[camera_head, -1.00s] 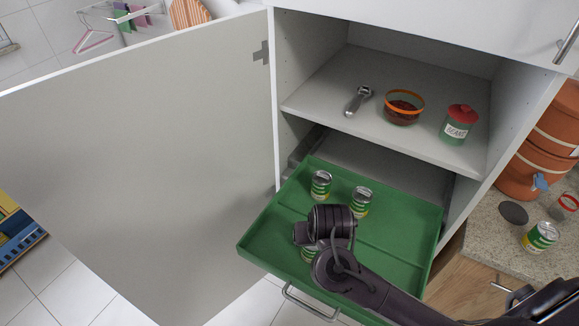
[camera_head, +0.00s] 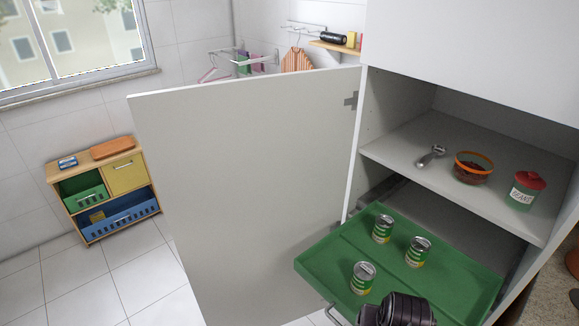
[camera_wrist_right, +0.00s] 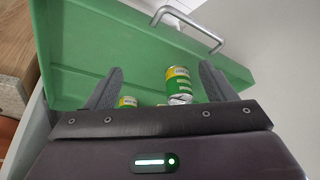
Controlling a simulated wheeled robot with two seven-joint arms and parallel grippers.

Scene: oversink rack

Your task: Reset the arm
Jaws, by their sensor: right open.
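My right gripper (camera_wrist_right: 160,70) is open in the right wrist view, with its two dark fingers spread apart. A green and yellow can (camera_wrist_right: 180,86) shows beyond and between the fingers, apart from them; part of another can (camera_wrist_right: 127,102) shows by the left finger. My right arm (camera_head: 398,311) enters at the bottom of the head view, in front of the green drawer tray (camera_head: 335,262). Three cans stand upright in the tray: one at the back (camera_head: 382,229), one to the right (camera_head: 418,251) and one nearer the front (camera_head: 363,277). My left gripper is not in view.
The open cabinet door (camera_head: 245,190) stands left of the tray. The shelf (camera_head: 400,152) above holds a metal utensil (camera_head: 431,156), an orange-rimmed bowl (camera_head: 473,167) and a red-lidded jar (camera_head: 526,190). A small wooden unit (camera_head: 103,190) stands far left. The floor between is clear.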

